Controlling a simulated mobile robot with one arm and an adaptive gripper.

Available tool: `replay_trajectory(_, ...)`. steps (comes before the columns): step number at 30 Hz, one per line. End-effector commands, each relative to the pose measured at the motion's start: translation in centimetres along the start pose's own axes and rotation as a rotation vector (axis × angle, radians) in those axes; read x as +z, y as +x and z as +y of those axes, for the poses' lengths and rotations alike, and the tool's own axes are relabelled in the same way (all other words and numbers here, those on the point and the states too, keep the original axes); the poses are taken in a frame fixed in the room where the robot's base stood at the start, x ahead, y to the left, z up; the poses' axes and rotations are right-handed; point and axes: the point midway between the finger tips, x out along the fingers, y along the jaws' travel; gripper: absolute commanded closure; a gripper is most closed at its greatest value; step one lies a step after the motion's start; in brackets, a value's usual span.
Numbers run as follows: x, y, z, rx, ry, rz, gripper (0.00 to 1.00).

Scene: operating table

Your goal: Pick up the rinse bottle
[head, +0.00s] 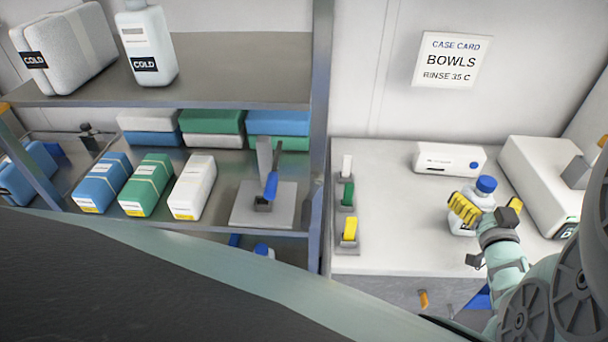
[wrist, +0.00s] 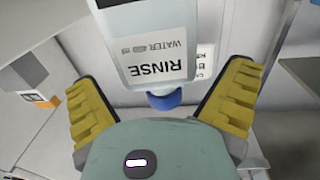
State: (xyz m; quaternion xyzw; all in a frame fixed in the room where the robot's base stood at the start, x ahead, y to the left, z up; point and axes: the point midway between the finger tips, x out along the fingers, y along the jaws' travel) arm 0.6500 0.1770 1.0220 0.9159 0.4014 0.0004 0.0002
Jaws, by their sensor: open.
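The rinse bottle (head: 484,196) is white with a blue cap and stands upright on the white counter (head: 390,225) at the right of the head view. In the wrist view the bottle (wrist: 150,25) shows upside down, with a label reading RINSE WATER and the blue cap nearest my palm. My gripper (head: 489,209) is open at the bottle, one yellow finger pad on either side. In the wrist view, gaps show between the bottle and both pads. My gripper hides part of the bottle's body in the head view.
A white box with a blue knob (head: 448,159) lies behind the bottle, and a larger white unit (head: 545,185) stands close on its right. Small coloured holders (head: 348,195) line the counter's left. A white COLD bottle (head: 146,45) stands on the upper left shelf.

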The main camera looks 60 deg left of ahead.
Motion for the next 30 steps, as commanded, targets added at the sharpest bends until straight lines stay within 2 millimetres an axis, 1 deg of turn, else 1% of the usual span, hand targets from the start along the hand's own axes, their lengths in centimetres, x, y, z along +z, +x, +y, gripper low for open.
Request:
replay_trajectory(1, 0.0, 0.7, -0.1, -0.002, 0.002, -0.002, 0.00)
replay_trajectory(5, -0.1, 1.7, -0.2, -0.005, 0.001, 0.003, 0.00)
replay_trajectory(13, 0.1, 1.8, -0.2, -0.005, 0.001, -0.001, 0.00)
replay_trajectory(30, 0.1, 1.8, -0.1, -0.003, 0.001, 0.000, 0.59)
